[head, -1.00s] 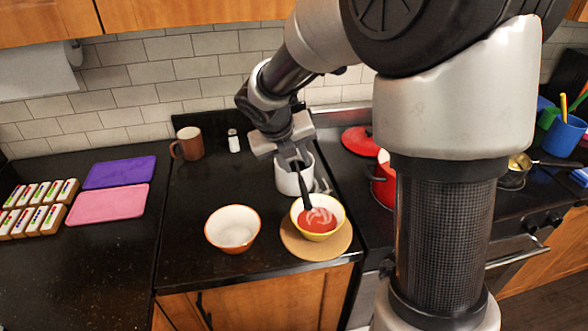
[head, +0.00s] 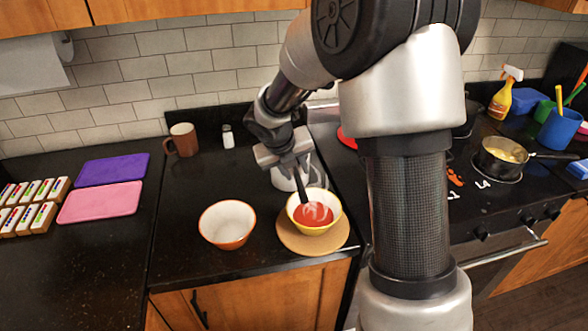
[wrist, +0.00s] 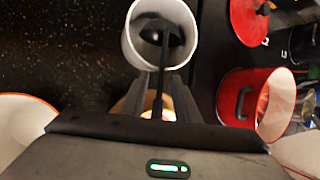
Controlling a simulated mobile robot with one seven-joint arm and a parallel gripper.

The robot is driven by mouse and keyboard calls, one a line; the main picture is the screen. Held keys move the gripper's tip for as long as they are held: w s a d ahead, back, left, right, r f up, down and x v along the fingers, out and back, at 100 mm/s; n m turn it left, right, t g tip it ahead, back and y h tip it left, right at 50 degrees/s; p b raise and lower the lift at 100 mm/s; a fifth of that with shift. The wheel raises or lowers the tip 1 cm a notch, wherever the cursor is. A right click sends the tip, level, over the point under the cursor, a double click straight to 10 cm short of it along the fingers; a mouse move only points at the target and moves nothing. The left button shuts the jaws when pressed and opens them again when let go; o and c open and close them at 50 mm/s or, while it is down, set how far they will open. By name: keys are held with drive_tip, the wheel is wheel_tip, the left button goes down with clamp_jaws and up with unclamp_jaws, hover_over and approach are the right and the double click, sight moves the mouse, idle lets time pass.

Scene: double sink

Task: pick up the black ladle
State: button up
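The black ladle (wrist: 158,75) leans out of a white canister (wrist: 132,45) in the wrist view. Its dark round head appears inside the canister and its handle reaches back between my fingers. In the head view the ladle's dark handle (head: 304,192) shows below my gripper (head: 294,170), its end over the soup bowl (head: 334,207). The canister (head: 283,181) is partly hidden behind my gripper. My gripper (wrist: 158,98) appears open, with a finger on each side of the handle and gaps beside it.
The soup bowl stands on a round cork mat (head: 290,238). An empty orange-rimmed bowl (head: 227,222) is to its left. A brown mug (head: 182,140) and a shaker (head: 228,136) stand behind. A red pot (wrist: 240,88) is right of the canister in the wrist view.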

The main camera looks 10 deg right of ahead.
clamp_jaws()
